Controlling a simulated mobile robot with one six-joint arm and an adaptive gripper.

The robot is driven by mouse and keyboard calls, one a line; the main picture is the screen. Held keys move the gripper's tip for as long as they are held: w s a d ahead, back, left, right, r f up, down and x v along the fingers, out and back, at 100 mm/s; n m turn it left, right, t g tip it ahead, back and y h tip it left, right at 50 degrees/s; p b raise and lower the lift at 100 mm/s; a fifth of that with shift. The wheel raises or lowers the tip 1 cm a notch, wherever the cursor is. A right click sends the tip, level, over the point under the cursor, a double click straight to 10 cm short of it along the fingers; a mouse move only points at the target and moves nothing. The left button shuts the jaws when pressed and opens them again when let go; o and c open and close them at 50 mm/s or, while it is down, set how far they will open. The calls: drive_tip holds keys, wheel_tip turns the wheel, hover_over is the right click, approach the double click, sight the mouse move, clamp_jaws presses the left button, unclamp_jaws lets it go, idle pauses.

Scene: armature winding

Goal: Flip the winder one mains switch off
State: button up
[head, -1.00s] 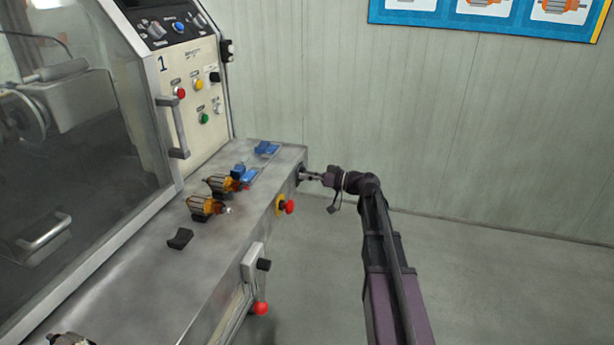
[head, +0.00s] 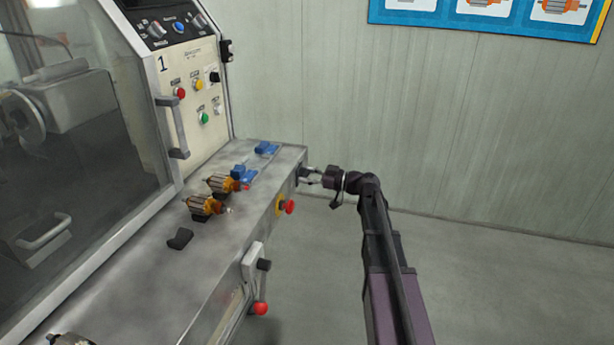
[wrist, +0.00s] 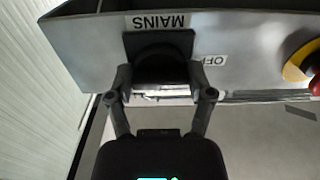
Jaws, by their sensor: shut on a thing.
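The winder one mains switch (wrist: 160,48) is a dark rotary knob on a dark square plate, on the end of the winder's steel bench front. A MAINS label (wrist: 158,22) sits beside it, upside down in the wrist view, and a partly covered OFF label (wrist: 214,61) is to its right. My gripper (wrist: 160,90) has its two fingers on either side of the knob and is shut on it. In the head view my gripper (head: 312,176) reaches the bench's far right corner, and the switch is mostly hidden there. The knob's exact angle is hard to tell.
A red emergency button on a yellow ring (head: 289,207) is close by on the same bench front. A lever with a red ball (head: 260,308) is lower left. Orange armatures (head: 203,205) and blue blocks (head: 266,148) rest on the bench. The floor to the right is clear.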

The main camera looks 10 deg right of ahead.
drive_tip(key=shift+w, duration=0.1)
drive_tip(key=o, duration=1.1)
drive_tip(key=v, duration=1.2)
drive_tip(key=shift+a, duration=0.1)
